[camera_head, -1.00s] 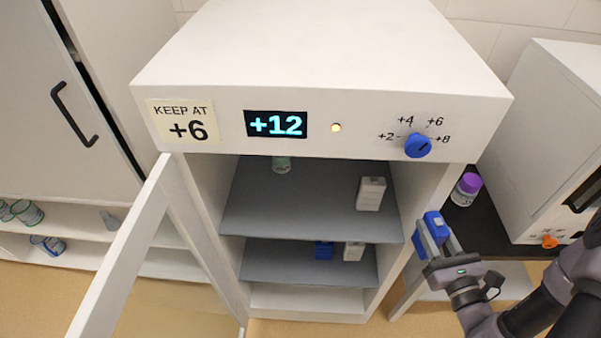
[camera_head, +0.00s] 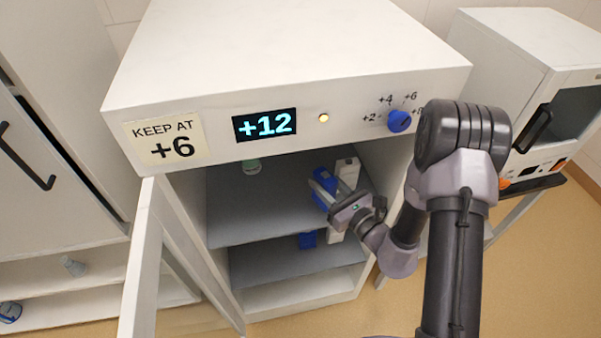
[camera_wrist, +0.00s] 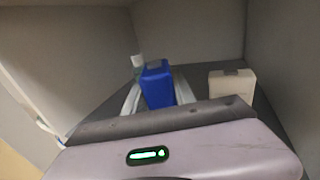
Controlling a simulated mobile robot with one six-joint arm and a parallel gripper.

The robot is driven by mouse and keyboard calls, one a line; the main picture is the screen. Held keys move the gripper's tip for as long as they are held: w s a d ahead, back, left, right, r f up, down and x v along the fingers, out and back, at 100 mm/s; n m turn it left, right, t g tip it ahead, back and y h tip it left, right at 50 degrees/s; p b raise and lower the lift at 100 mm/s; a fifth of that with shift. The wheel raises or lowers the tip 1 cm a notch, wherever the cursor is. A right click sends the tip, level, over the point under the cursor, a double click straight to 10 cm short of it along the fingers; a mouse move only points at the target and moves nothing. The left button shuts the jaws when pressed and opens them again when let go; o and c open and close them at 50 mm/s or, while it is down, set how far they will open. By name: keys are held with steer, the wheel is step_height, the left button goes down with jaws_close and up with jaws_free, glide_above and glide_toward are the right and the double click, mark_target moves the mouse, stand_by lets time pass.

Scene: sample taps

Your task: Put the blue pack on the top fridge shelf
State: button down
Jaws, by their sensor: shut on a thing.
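The blue pack (camera_head: 324,186) is held between the fingers of my gripper (camera_head: 322,190), at the top shelf (camera_head: 240,200) inside the open fridge. In the wrist view the blue pack (camera_wrist: 157,84) stands upright between the two pale fingers of my gripper (camera_wrist: 158,98). I cannot tell whether its base touches the shelf. A white pack (camera_head: 346,172) stands on the top shelf just right of the blue one; it also shows in the wrist view (camera_wrist: 231,92), apart from the fingers. A green-capped bottle (camera_head: 251,166) is at the left of the shelf, partly hidden by the fridge's top panel.
The fridge door (camera_head: 146,262) stands open at the left. The lower shelf (camera_head: 270,263) holds another blue pack (camera_head: 307,240) and a white one, partly hidden. The display (camera_head: 265,125) reads +12, the label (camera_head: 166,140) says keep at +6. The shelf's left part is clear.

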steer(key=shift+w+a+f+b, duration=0.4)
steer(key=shift+w+a+f, duration=0.35)
steer(key=shift+w, duration=0.2)
steer(key=shift+w+a+f+b, duration=0.4)
steer(key=shift+w+a+f, duration=0.25)
steer(key=shift+w+a, duration=0.3)
steer(key=shift+w+a+f+b, duration=0.4)
steer(key=shift+w+a+f, duration=0.35)
steer(key=shift+w, duration=0.2)
steer(key=shift+f, duration=0.15)
steer(key=c, duration=1)
jaws_free()
